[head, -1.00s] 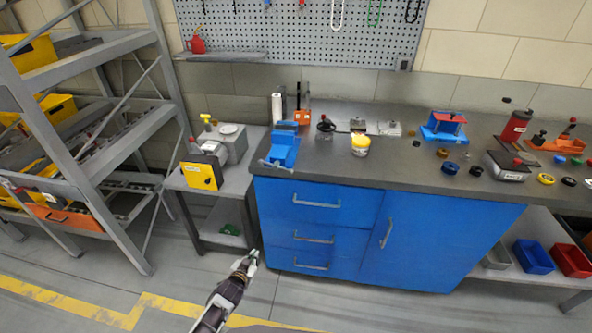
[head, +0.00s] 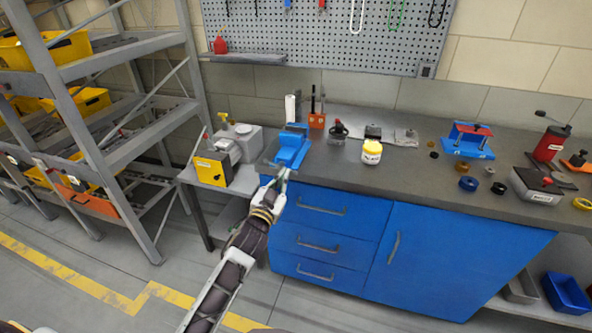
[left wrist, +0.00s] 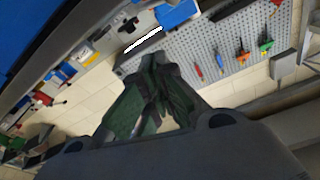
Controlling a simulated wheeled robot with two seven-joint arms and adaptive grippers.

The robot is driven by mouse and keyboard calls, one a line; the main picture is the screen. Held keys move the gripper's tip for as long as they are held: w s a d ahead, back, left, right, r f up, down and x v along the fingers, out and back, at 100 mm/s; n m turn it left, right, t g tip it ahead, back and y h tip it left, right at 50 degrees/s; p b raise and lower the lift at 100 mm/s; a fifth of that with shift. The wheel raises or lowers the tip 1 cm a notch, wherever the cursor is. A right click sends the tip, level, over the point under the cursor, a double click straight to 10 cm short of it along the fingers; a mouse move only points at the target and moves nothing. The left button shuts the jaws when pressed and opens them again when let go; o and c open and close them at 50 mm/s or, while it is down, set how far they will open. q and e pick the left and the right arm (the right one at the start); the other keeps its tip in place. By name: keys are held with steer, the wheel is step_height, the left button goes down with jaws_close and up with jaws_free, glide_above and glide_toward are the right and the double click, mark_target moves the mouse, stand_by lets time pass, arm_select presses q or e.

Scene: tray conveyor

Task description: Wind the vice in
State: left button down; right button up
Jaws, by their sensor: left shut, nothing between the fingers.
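The blue vice (head: 291,148) stands on the left end of the dark workbench, its handle side facing the front edge. My left gripper (head: 284,173) is shut and empty, just in front of the vice near the bench's front edge. It covers part of the vice's handle, and I cannot tell whether it touches it. In the left wrist view my fingers (left wrist: 158,65) are closed together, with a blue part (left wrist: 178,13), likely the vice, just beyond them at the top. My right gripper is not in view.
A yellow-fronted machine (head: 212,170) stands on a low side table left of the workbench (head: 335,172). A yellow-lidded jar (head: 371,152) and an orange holder (head: 317,121) are right of the vice. Blue drawers (head: 318,208) lie below. A grey shelf rack (head: 140,130) is far left.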

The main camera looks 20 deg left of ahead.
arm_select(q)
steer(key=shift+r, duration=0.1)
steer(key=shift+w, duration=0.25)
steer(key=r, duration=0.1)
glide_above(281, 166)
steer(key=d, duration=0.5)
steer(key=shift+s+a+f+b, duration=0.1)
steer(key=shift+s+a+f, duration=0.15)
steer(key=shift+f, duration=0.35)
steer(key=shift+s+a+f+b, duration=0.15)
steer(key=shift+s+f, duration=0.1)
steer(key=shift+f, duration=0.3)
steer(key=shift+s+a+f+b, duration=0.1)
steer(key=shift+s+a+f, duration=0.15)
steer(key=shift+f, duration=0.35)
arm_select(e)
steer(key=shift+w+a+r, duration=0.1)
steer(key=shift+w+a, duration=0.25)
arm_select(q)
steer(key=shift+d+f+m, duration=0.1)
steer(key=shift+m, duration=0.3)
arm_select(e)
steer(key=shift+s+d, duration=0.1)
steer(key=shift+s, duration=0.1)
arm_select(q)
steer(key=shift+f+m, duration=0.15)
steer(key=shift+m, duration=0.25)
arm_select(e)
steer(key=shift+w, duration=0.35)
